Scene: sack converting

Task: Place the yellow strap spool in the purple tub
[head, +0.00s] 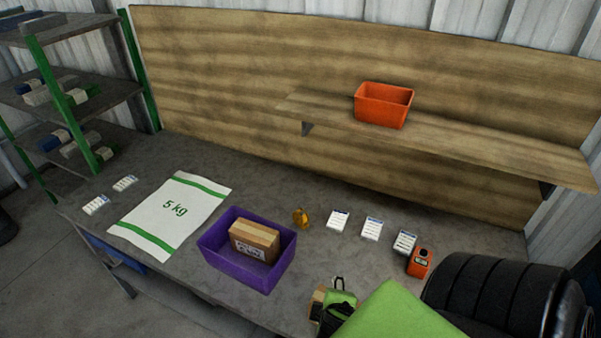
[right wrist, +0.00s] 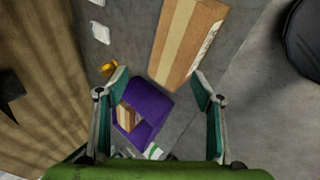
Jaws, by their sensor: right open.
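The yellow strap spool (head: 301,217) stands on the grey table, just behind and right of the purple tub (head: 227,269). In the right wrist view the spool (right wrist: 107,67) shows beside the left-hand finger, apart from it. The tub (right wrist: 151,104) holds a cardboard box (head: 254,240) with free room around it. My right gripper (head: 333,301) is to the right of the tub, near the table's front edge, and is seen above the table. In the right wrist view it (right wrist: 160,85) is open, with nothing between its fingers. My left gripper is out of view.
Another cardboard box (right wrist: 187,40) lies near my right gripper, mostly hidden in the head view. White labelled packs (head: 371,229) and an orange device (head: 419,262) sit right of the spool. A sack (head: 170,214) lies left. An orange bin (head: 383,105) stands on the shelf.

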